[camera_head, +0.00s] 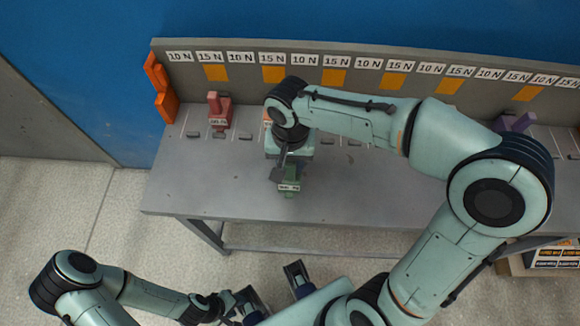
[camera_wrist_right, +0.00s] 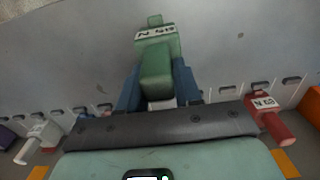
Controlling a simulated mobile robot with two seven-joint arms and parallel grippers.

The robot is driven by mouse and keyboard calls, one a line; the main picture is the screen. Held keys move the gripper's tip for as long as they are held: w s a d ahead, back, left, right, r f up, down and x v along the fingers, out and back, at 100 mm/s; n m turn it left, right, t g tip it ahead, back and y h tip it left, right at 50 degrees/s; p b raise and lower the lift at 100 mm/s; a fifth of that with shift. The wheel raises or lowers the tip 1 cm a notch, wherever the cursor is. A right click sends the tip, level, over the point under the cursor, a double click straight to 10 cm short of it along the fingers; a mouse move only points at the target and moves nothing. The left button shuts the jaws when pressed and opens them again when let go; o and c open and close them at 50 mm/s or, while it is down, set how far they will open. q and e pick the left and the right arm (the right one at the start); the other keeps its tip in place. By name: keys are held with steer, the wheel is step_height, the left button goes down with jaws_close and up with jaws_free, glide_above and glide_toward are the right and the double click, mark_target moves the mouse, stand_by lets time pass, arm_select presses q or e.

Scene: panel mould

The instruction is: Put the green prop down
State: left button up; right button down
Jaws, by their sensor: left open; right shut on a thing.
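The green prop (camera_head: 289,187) is over the grey bench, near its front half, with a white label on it. My right gripper (camera_head: 287,173) is shut on it; the arm above partly hides the hold. In the right wrist view the green prop (camera_wrist_right: 157,62) sits between the two blue fingers of my right gripper (camera_wrist_right: 158,88). I cannot tell whether the prop touches the bench top. My left gripper (camera_head: 272,290) is open and empty, low in the head view, in front of the bench.
The bench (camera_head: 190,195) has a row of slots and a back panel (camera_head: 350,70) with force labels and orange patches. A red prop (camera_head: 218,112) stands at the left, orange blocks (camera_head: 160,90) at the left end, a purple prop (camera_head: 515,122) at the right. The bench's front left is clear.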

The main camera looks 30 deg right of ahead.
steer(key=shift+f, duration=1.45)
steer(key=shift+f+b, duration=0.15)
steer(key=shift+b, duration=0.15)
steer(key=c, duration=0.8)
jaws_free()
steer(key=shift+r, duration=0.3)
step_height(320, 180, up, 12)
steer(key=shift+f+p, duration=0.1)
steer(key=shift+p, duration=1.1)
steer(key=shift+f, duration=0.1)
